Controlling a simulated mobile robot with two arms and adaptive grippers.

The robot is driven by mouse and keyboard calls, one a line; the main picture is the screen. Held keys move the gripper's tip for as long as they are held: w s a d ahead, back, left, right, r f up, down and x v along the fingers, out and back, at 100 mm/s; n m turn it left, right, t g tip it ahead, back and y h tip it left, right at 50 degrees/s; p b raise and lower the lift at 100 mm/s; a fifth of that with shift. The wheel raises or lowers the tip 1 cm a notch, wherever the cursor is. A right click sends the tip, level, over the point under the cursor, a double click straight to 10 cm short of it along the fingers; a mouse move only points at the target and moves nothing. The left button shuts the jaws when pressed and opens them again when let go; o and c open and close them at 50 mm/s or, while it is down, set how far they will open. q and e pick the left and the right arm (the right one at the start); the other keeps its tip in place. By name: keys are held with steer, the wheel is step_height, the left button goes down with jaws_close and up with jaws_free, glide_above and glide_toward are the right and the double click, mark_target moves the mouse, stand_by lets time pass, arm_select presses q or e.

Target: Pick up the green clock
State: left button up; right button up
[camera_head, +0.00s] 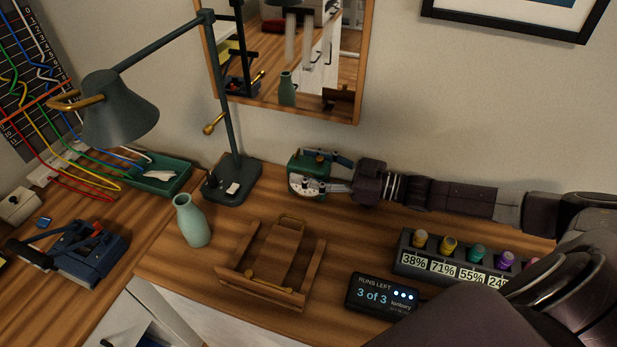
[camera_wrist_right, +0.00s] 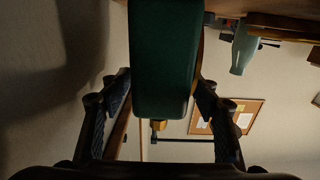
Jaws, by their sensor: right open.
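The green clock (camera_head: 308,175) stands on the desk near the wall, to the right of the lamp, with its pale dial partly showing. My right gripper (camera_head: 334,172) reaches in from the right, with its fingers open at the clock. In the right wrist view the green clock body (camera_wrist_right: 165,60) lies between the two spread fingers of the gripper (camera_wrist_right: 162,86), with a gap visible on at least one side. Whether a finger touches it, I cannot tell. My left gripper is not in view.
A desk lamp (camera_head: 233,180) and green tray (camera_head: 160,178) stand left of the clock. A green vase (camera_head: 192,220), wooden stand (camera_head: 280,250), dark display (camera_head: 382,295) and rack of colored knobs (camera_head: 445,258) are in front. A mirror (camera_head: 285,60) hangs behind.

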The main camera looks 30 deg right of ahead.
steer(key=c, duration=1.5)
steer(key=shift+r, duration=0.15)
